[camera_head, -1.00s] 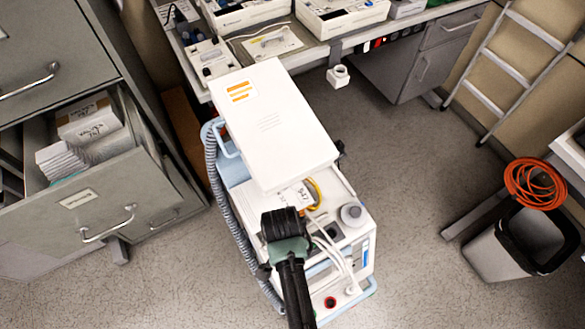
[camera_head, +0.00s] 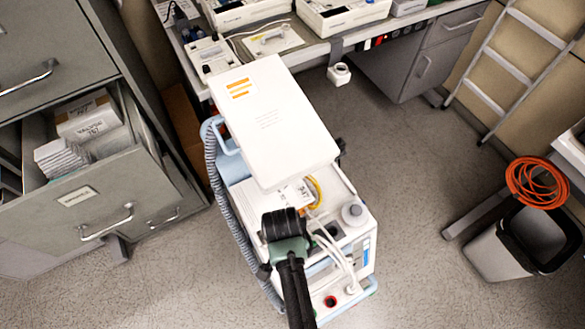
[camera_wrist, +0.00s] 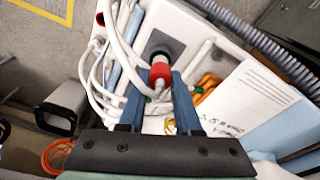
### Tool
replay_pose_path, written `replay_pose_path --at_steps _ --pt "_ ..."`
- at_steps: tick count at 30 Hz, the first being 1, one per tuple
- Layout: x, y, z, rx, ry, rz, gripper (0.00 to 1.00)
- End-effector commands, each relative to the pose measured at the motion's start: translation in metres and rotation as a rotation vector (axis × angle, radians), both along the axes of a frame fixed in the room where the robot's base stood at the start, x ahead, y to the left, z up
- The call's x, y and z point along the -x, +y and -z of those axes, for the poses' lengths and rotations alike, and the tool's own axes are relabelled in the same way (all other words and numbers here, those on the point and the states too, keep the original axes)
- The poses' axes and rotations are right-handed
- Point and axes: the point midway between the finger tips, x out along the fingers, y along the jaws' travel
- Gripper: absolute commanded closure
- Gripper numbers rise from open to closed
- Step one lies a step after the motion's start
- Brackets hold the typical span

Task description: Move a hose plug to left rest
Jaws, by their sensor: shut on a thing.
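A red hose plug (camera_wrist: 160,73) with a white hose is between my gripper's blue fingers (camera_wrist: 160,88) in the wrist view. My gripper is shut on it. Just beyond the plug is a dark square recess (camera_wrist: 176,44) in the white machine top; I cannot tell whether the plug touches it. In the head view, my gripper's black wrist (camera_head: 286,224) is over the white pump cart (camera_head: 358,252), and hides the fingers and plug. Which spot is the left rest is not clear.
A raised white lid (camera_head: 275,125) stands behind my wrist. White hoses (camera_head: 345,262), a yellow hose (camera_head: 315,188) and a grey knob (camera_head: 353,213) are close by. A grey corrugated hose (camera_head: 213,175) runs down the cart's left side. Open floor lies right of the cart.

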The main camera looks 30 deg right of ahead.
Motion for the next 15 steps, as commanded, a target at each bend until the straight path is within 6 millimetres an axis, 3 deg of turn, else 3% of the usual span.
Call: replay_pose_path --at_steps 15 --pt "0.0 0.0 0.014 0.0 0.0 0.0 1.0"
